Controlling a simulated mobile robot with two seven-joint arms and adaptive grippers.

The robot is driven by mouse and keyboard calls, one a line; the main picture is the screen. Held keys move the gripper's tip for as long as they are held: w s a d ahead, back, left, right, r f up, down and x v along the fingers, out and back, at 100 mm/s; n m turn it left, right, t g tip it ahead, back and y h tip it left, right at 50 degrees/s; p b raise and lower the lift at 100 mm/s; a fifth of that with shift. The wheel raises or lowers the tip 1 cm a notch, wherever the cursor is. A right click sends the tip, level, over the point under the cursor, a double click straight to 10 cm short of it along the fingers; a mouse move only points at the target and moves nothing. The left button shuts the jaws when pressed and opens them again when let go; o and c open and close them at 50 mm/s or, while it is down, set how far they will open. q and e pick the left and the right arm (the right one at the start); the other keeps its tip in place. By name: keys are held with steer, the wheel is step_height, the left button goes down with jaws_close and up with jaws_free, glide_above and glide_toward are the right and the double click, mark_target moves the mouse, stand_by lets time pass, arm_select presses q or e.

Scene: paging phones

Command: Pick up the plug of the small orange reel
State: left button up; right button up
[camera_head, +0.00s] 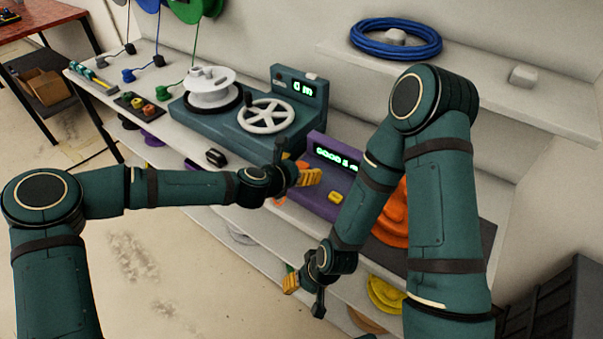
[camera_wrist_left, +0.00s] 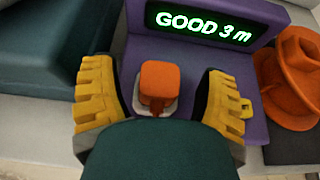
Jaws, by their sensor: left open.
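The orange plug (camera_wrist_left: 158,80) sits on a pale square base at the left end of the purple tester (camera_wrist_left: 262,60), whose display reads "GOOD 3 m". My left gripper (camera_head: 293,166) is open, with its yellow fingers on either side of the plug and a gap on each side in the left wrist view. In the head view the plug is mostly hidden by that gripper. The orange reel (camera_wrist_left: 292,78) is right of the tester; in the head view, my right arm partly hides the orange reel (camera_head: 393,222). My right gripper (camera_head: 305,289) appears open and empty, low in front of the bench.
A teal winding machine (camera_head: 240,122) with a white spool and handwheel stands left of the tester. A blue cable coil (camera_head: 395,38) lies on the upper shelf. A yellow reel (camera_head: 383,294) sits on the lower shelf. A dark crate (camera_head: 555,305) stands at the right.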

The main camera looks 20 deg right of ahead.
arm_select(q)
steer(key=shift+w+d, duration=0.1)
jaws_close()
stand_by(0.3)
